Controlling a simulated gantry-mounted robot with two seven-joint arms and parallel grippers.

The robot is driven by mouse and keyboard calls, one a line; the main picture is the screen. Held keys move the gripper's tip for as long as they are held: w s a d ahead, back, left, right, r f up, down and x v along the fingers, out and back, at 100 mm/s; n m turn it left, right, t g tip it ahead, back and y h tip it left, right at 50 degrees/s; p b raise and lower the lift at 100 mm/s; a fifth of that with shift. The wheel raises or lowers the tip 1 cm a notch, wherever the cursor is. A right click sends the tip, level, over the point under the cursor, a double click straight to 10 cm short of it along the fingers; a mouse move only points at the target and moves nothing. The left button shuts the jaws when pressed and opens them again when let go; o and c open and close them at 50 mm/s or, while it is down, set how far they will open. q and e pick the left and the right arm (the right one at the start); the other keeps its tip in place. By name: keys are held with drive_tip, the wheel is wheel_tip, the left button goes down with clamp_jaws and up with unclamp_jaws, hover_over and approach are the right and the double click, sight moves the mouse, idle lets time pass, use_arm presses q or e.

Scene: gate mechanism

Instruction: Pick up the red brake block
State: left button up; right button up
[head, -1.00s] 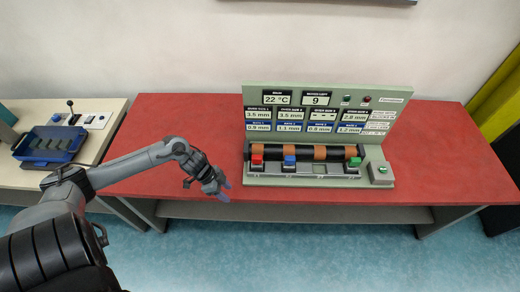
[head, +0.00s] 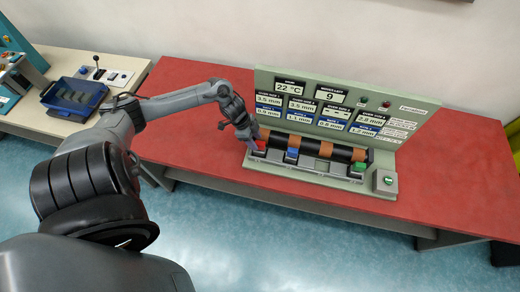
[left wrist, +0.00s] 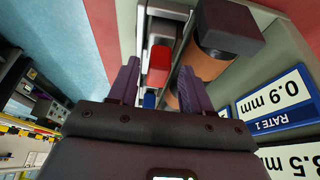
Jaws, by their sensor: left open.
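The red brake block (head: 260,145) sits in the leftmost slot of the gate mechanism (head: 345,178), in front of the dark roller with orange-brown bands (head: 325,150). My left gripper (head: 256,149) is at the red block and partly covers it in the head view. In the left wrist view the red block (left wrist: 159,58) shows between the two purple fingers of my open left gripper (left wrist: 158,68). I cannot tell whether the fingers touch it. A blue block (head: 292,154) and a green block (head: 359,167) sit farther right along the same rail. My right gripper is not in view.
The panel with number labels (head: 340,108) stands upright behind the roller. A box with a green button (head: 385,183) is at the mechanism's right end. A blue tray (head: 74,95) lies on the pale table at left. The red tabletop (head: 185,130) left of the mechanism is clear.

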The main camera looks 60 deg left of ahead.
sight(260, 149)
use_arm(q)
drive_tip(key=shift+x, duration=2.5)
drive_tip(key=shift+w, duration=0.15)
clamp_jaws()
drive_tip(key=shift+r, duration=0.15)
